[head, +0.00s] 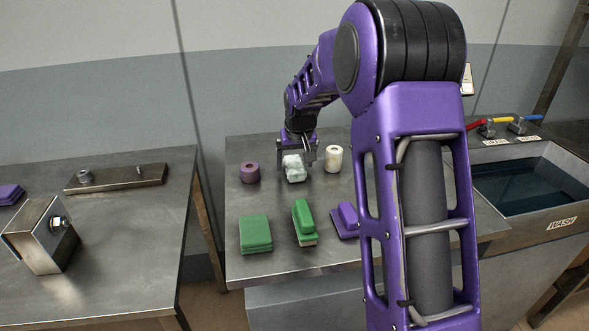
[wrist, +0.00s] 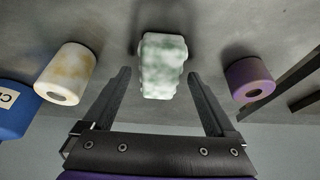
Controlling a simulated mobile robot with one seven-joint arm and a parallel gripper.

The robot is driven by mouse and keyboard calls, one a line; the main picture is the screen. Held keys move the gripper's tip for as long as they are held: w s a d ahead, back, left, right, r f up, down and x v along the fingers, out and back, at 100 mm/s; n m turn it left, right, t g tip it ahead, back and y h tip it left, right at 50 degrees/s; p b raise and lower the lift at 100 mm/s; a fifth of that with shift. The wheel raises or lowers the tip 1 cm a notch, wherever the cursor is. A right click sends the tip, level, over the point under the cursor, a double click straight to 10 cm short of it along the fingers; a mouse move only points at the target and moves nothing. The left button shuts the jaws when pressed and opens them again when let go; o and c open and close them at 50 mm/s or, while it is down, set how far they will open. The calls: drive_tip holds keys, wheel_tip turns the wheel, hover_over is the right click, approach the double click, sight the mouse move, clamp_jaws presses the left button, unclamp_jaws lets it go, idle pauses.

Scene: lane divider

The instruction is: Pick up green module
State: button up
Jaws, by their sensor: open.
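A block mottled white and pale green (head: 294,169) sits on the middle steel table, and it also shows in the wrist view (wrist: 163,62). My gripper (head: 295,158) is open right at this block. In the wrist view my two fingertips (wrist: 158,75) lie on either side of its near end, with a gap on each side. Two plainly green things stand nearer on the same table: a flat stacked block (head: 255,233) and a stepped block (head: 304,222). I cannot tell for certain which one is the green module.
A purple roll (head: 250,173) and a cream roll (head: 333,158) flank the mottled block. A purple stepped block (head: 345,221) is partly behind my arm. A wash basin (head: 530,190) is at right; another steel table (head: 120,235) is at left.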

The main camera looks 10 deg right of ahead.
clamp_jaws()
idle(0.6)
